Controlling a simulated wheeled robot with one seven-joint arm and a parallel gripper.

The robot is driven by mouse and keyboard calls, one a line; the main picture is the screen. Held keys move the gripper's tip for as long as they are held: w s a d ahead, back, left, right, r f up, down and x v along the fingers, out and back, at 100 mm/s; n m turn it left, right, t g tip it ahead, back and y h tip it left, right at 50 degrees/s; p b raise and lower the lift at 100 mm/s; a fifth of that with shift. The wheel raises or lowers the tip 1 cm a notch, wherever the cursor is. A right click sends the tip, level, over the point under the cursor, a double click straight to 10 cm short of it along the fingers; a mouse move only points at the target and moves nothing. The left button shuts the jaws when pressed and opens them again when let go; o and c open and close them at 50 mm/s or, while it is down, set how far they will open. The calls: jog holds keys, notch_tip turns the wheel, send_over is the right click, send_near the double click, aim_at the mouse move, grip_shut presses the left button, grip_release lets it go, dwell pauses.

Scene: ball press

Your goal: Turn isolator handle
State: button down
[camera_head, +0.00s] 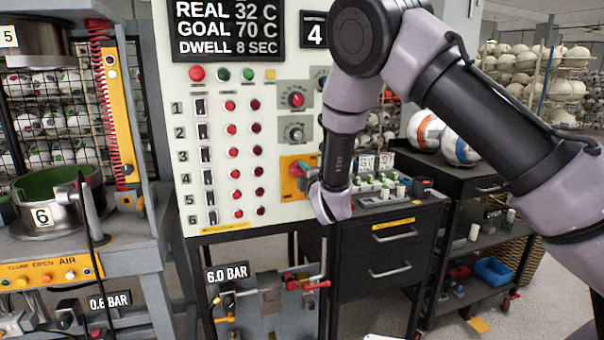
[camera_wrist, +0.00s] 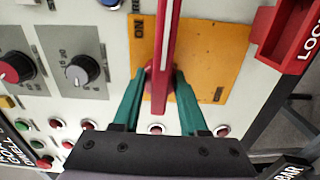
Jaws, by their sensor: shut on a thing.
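The isolator handle is a long red bar with a pale stripe (camera_wrist: 167,40) on a yellow-orange plate (camera_wrist: 210,75) in the wrist view. The word ON shows at the plate's upper left there. My gripper (camera_wrist: 161,76) has its two green fingers on either side of the bar near its pivot end, shut on it. The bar runs up and out of the picture. In the head view the yellow plate (camera_head: 290,187) is on the lower right of the cream panel, and my wrist hides most of the handle and the fingers.
The cream control panel (camera_head: 222,120) carries rows of switches and lamps, with grey dials (camera_wrist: 82,70) beside the plate. A red lock box (camera_wrist: 285,40) sits close at the wrist view's right. A dark drawer cabinet (camera_head: 385,250) stands right below my arm. A press frame (camera_head: 120,110) stands left.

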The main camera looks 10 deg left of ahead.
jog(key=shift+n, duration=0.3)
jog(key=c, duration=0.8)
grip_release()
jog(key=shift+o, duration=0.2)
jog(key=shift+s, duration=0.1)
jog(key=v, duration=1)
jog(key=shift+s+d, duration=0.2)
jog(key=shift+s, duration=0.05)
